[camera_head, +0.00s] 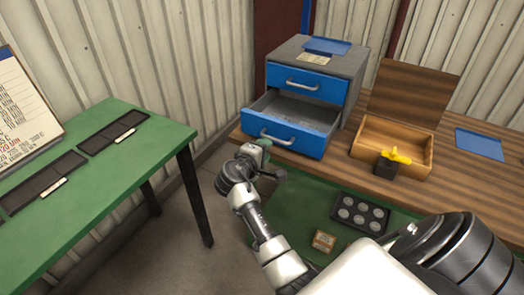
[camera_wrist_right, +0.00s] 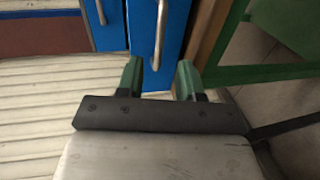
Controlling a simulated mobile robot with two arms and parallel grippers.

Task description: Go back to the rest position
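My right gripper (camera_head: 262,145) is in front of the blue drawer cabinet, just left of the lower drawer's handle (camera_head: 278,137). In the right wrist view the gripper's (camera_wrist_right: 160,78) two green fingers stand apart with nothing between them. A metal handle (camera_wrist_right: 160,35) on a blue front lies just beyond the fingertips, apart from them. The lower drawer (camera_head: 308,142) is pulled out, and the part of its inside that shows looks empty. The upper drawer (camera_head: 307,85) is shut. My left gripper is not in view.
A wooden box (camera_head: 367,152) with a raised lid and a yellow item (camera_head: 397,156) stand on the wooden bench. A green table (camera_head: 102,185) is at left, with a floor gap between.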

